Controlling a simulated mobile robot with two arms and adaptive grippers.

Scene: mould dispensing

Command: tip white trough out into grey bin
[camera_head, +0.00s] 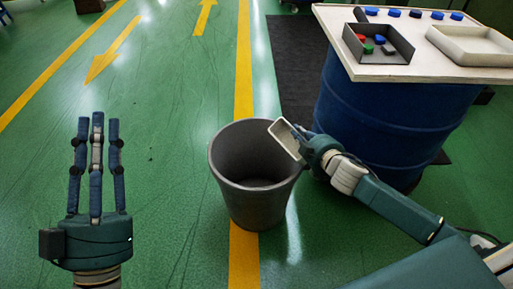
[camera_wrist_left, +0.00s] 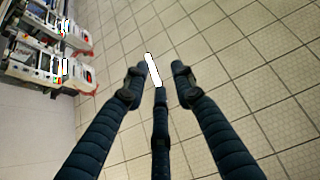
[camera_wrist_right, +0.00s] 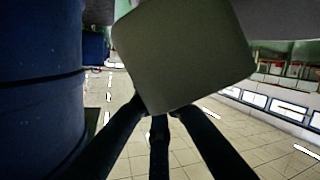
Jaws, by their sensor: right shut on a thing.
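The white trough (camera_head: 286,141) is held by my right gripper (camera_head: 305,147) at the right rim of the grey bin (camera_head: 254,203). It is steeply tilted, with one end over the bin's mouth. In the right wrist view the trough (camera_wrist_right: 183,55) shows as a pale plate across the fingers of my right gripper (camera_wrist_right: 160,112). I see no contents in the trough or the bin, though the bin's inside is dark. My left gripper (camera_head: 97,122) is open and empty over the floor at left; its spread fingers (camera_wrist_left: 157,78) show in the left wrist view.
A blue drum (camera_head: 375,130) stands right of the bin and carries a pale board (camera_head: 385,72). On the board are a dark tray (camera_head: 402,45) with coloured pieces, a shallow cream tray (camera_head: 440,45) and several blue caps (camera_head: 394,13). The green floor at left is clear.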

